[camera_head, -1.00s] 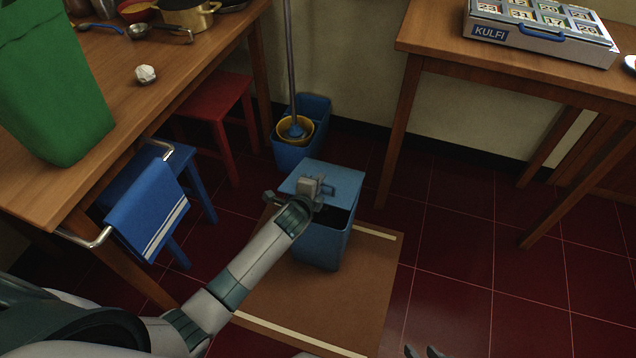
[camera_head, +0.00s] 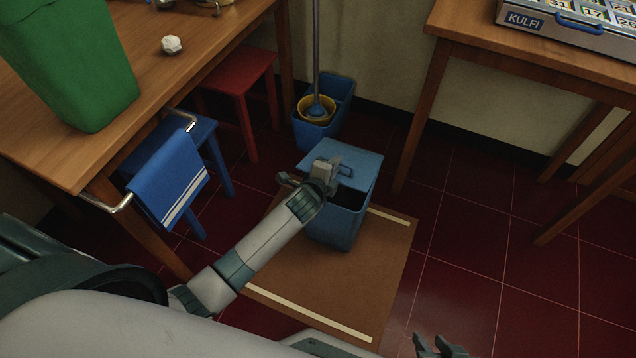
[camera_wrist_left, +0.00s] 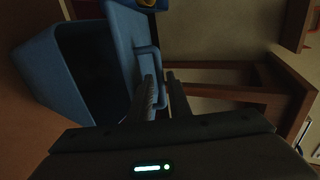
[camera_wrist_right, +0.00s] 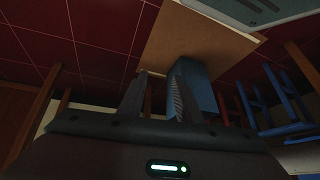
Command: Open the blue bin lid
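The blue bin (camera_head: 335,228) stands upright on a brown mat (camera_head: 300,285) on the floor. Its blue lid (camera_head: 358,158) is partly raised, with a dark gap at the front right. The lid (camera_wrist_left: 122,45) and the dark open bin (camera_wrist_left: 50,75) also show in the left wrist view.
A blue mop bucket (camera_head: 335,98) stands behind the bin. A wooden table (camera_head: 165,85) with a green bin (camera_head: 80,70) is at left, with a blue stool (camera_head: 185,135) and red stool (camera_head: 240,75) beside it. Another table (camera_head: 480,40) is at right; floor before it is clear.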

